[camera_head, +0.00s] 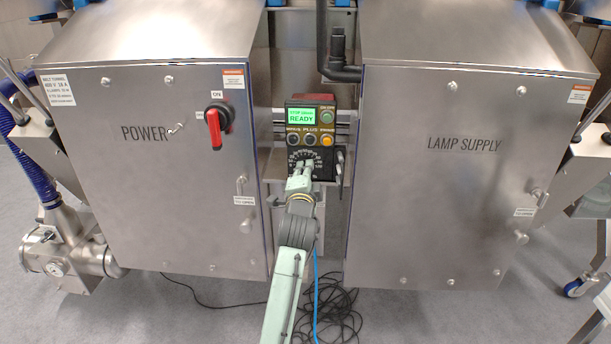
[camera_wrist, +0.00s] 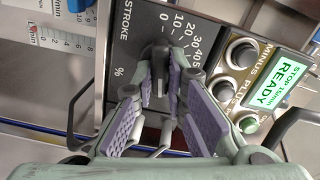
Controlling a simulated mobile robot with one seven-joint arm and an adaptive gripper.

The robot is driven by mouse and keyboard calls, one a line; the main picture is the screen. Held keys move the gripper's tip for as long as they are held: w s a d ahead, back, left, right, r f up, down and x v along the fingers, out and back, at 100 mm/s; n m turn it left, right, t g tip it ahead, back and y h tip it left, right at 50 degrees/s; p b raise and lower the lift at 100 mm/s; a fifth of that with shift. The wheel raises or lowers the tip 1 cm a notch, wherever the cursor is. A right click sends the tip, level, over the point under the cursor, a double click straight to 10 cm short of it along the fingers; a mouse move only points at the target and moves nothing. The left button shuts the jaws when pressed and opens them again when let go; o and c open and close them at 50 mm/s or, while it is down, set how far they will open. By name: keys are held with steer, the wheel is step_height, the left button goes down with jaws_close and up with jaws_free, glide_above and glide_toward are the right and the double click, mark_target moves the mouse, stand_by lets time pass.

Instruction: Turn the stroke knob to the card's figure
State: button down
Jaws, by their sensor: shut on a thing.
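The control unit (camera_head: 327,118) hangs between two steel cabinets, with a green screen (camera_head: 302,116) reading READY. The stroke dial plate (camera_head: 323,157) is at its lower part. In the wrist view the STROKE scale (camera_wrist: 190,40) is turned sideways, with figures including 0, 10, 20, 30 and 40 and a % sign. The black stroke knob (camera_wrist: 157,52) sits in its middle, partly hidden by my fingers. My gripper (camera_wrist: 163,78) is shut on the knob; it also shows over the dial in the head view (camera_head: 302,168). The knob's pointer reading is not clear. I cannot identify the card.
MINUS and PLUS buttons (camera_wrist: 241,53) sit beside the dial. The POWER cabinet (camera_head: 150,220) with a red switch (camera_head: 214,126) stands left, the LAMP SUPPLY cabinet (camera_head: 450,210) right. A flow scale (camera_wrist: 62,40) is beside the unit. Cables (camera_head: 335,318) lie coiled on the floor.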

steer(key=shift+m, duration=0.5)
steer(key=c, duration=1.6)
jaws_free()
steer(key=s, duration=1.2)
steer(key=shift+a, duration=0.4)
